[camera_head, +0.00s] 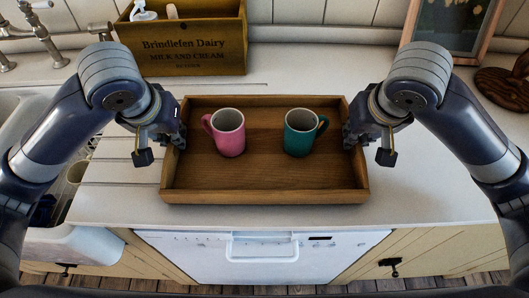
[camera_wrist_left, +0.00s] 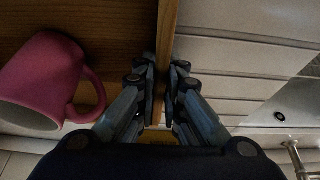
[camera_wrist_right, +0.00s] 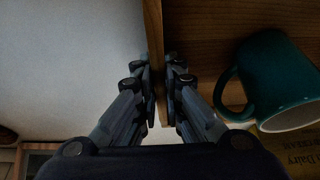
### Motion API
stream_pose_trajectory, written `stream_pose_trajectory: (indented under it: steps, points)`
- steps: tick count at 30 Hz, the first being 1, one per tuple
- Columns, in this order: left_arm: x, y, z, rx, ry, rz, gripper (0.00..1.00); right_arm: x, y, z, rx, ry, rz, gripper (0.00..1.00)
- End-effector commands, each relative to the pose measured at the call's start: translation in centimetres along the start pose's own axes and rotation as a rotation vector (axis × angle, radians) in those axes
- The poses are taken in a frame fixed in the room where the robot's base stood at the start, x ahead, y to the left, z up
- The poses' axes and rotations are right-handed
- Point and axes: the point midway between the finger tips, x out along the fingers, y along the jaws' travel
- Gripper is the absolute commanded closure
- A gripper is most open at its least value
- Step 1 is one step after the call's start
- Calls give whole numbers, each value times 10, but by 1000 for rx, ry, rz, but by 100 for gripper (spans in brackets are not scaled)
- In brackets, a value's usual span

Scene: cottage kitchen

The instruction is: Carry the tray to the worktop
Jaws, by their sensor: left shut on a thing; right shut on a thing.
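The wooden tray (camera_head: 265,195) is over the pale worktop (camera_head: 430,185), above the white dishwasher front. I cannot tell whether it touches the worktop. A pink mug (camera_head: 229,134) stands upright in its left half, and a teal mug (camera_head: 300,133) stands upright in its right half. My left gripper (camera_head: 173,137) is shut on the tray's left wall, which shows between its fingers in the left wrist view (camera_wrist_left: 163,75). My right gripper (camera_head: 353,135) is shut on the right wall, seen between its fingers in the right wrist view (camera_wrist_right: 157,80).
A wooden dairy crate (camera_head: 195,50) with a white bottle (camera_head: 143,12) stands behind the tray. A sink (camera_head: 75,245) and tap (camera_head: 45,35) are at the left. A framed picture (camera_head: 449,22) and a dark wooden object (camera_head: 505,88) are at the back right. Worktop right of the tray is clear.

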Motion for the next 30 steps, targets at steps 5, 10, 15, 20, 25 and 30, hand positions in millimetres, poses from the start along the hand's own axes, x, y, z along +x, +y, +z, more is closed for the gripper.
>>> stream_pose_trajectory:
  steps: [5, 10, 15, 20, 25, 30]
  points:
    - [9, 1, 3, 0, 3, 3, 100, 9, -1, 3, 0, 3, -3, 100]
    - [8, 0, 4, 1, 0, 1, 71, 8, 0, 4, -1, 0, -2, 71]
    - [8, 0, 4, 0, 0, 1, 71, 8, 0, 3, 0, 0, -1, 71]
    - [7, 0, 3, 1, 1, 0, 71, 8, 0, 3, 0, 0, 0, 71]
    - [-3, 0, 2, 1, 5, 0, 71, 8, 0, 3, 0, 0, 0, 71]
    - [-24, -1, 2, 1, 6, -3, 71, 8, 0, 3, 0, 0, 0, 71]
